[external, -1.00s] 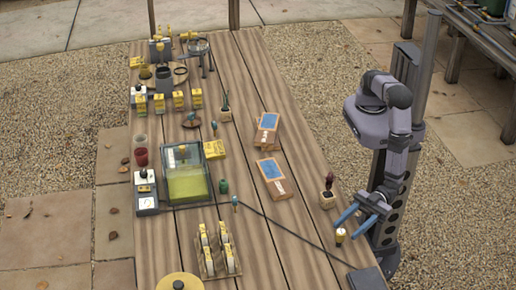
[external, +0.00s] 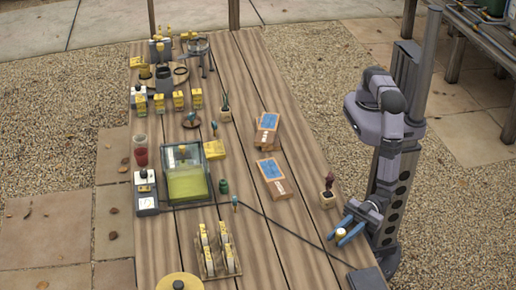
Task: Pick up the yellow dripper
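A small dripper with a yellow top (external: 341,232) is near the right edge of the wooden table, at the lower right of the external view. My gripper (external: 344,231) is low over that edge, with its blue fingers spread on either side of the dripper. The fingers look apart, and I cannot tell whether either one touches it. The near finger hides the dripper's lower part.
A wooden block with a dark red-topped tool (external: 327,192) stands just behind my gripper. A dark box (external: 366,279) and a cable lie in front. A rack of yellow-marked pieces (external: 208,262) stands left.

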